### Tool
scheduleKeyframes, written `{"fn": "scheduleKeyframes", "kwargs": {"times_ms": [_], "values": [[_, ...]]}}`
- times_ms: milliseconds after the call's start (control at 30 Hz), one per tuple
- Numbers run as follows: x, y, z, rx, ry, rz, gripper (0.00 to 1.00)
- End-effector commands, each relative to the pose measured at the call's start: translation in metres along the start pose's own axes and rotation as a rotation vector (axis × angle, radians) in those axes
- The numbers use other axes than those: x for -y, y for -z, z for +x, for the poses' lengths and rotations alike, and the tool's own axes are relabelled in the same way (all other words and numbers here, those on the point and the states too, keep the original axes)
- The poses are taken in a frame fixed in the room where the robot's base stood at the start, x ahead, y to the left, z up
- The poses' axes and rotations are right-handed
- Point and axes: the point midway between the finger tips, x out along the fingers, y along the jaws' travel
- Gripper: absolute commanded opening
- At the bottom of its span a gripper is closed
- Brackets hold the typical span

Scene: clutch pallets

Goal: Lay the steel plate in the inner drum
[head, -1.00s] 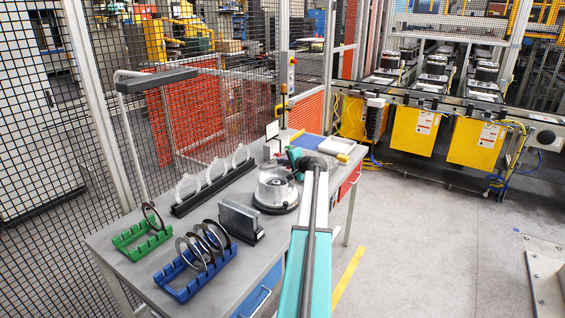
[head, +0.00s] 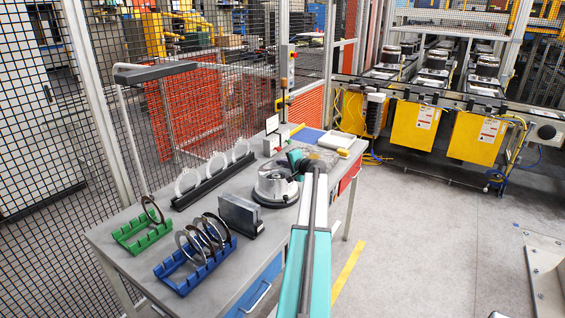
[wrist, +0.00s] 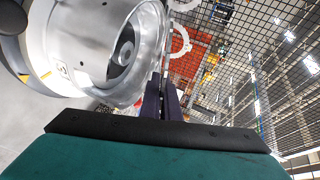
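The drum (head: 274,183) is a round silver metal housing on a dark base on the grey bench. In the wrist view the drum (wrist: 100,50) fills the upper left, with its open inside and hub showing. My gripper (wrist: 164,100) has its dark fingers close together just right of the drum's rim. A thin edge-on line shows beyond the fingertips; I cannot tell whether it is a plate held between them. Several dark thin rings (head: 200,236) stand in the blue rack (head: 183,281), and one ring (head: 152,210) stands in the green rack (head: 132,243).
Pale toothed rings (head: 217,165) stand in a black rack (head: 205,186) at the back. A grey block-shaped holder (head: 239,214) stands between the blue rack and the drum. A white tray (head: 336,140) lies at the bench's far end. Wire fencing runs behind the bench.

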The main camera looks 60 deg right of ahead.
Motion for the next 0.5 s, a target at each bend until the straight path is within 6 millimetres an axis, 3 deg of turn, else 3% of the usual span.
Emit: {"fn": "scheduleKeyframes", "kwargs": {"times_ms": [500], "values": [[-0.028, -0.004, 0.010, -0.001, 0.001, 0.000, 0.00]]}}
